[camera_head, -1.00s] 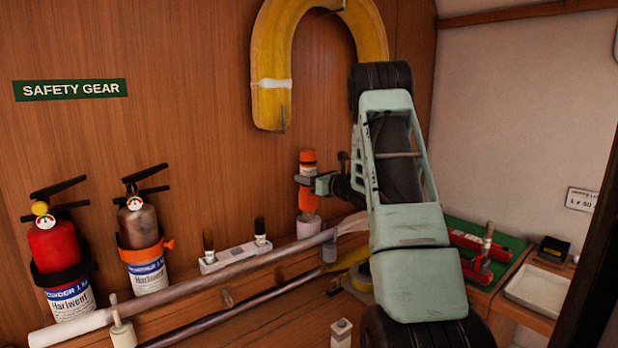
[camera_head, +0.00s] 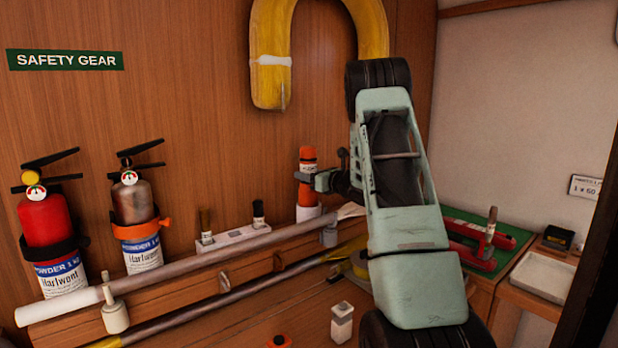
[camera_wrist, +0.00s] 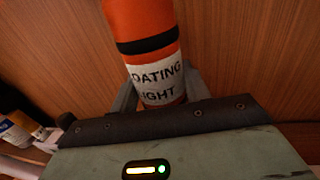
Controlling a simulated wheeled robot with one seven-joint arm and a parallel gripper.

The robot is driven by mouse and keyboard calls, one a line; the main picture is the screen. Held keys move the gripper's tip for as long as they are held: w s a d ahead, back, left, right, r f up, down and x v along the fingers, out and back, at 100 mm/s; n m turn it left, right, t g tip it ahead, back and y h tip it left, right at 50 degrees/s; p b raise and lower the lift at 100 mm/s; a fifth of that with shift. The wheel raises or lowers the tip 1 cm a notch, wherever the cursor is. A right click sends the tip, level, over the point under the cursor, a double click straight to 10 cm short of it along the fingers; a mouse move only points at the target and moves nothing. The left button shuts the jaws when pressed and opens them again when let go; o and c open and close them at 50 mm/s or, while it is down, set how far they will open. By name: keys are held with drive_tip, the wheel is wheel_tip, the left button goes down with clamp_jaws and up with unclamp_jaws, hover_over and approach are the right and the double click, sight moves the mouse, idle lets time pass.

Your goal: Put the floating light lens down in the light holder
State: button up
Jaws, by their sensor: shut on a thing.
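The floating light (camera_head: 307,160) is an orange cylinder with a dark band and a pale lettered label. It stands roughly upright near the wood wall. My gripper (camera_head: 308,179) is shut around its middle from the right. The wrist view shows the light (camera_wrist: 144,25) between the jaws (camera_wrist: 160,98), label facing the camera. A short white cup (camera_head: 311,212), apparently the light holder, sits at the light's lower end on the shelf. The light's bottom overlaps it in the picture; I cannot tell whether it is inside or in front. The lens is not clearly distinguishable.
A long pale pole (camera_head: 190,262) runs in front of the cup. A brush rack (camera_head: 235,237) and two extinguishers (camera_head: 45,240) stand left. A green mat with red tools (camera_head: 470,252) lies right. A small white block (camera_head: 342,322) stands in front.

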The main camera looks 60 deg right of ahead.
drive_tip(key=shift+f+b, duration=1.25)
drive_tip(key=shift+b, duration=0.35)
drive_tip(key=o, duration=1.4)
drive_tip(key=shift+o, duration=0.2)
drive_tip(key=shift+f, duration=0.1)
drive_tip(key=s+a+b, duration=0.2)
drive_tip(key=s+b, duration=0.3)
drive_tip(key=s, duration=1.2)
drive_tip(key=shift+s+a+b, duration=0.15)
drive_tip(key=shift+a+b, duration=0.15)
drive_tip(key=shift+b, duration=0.1)
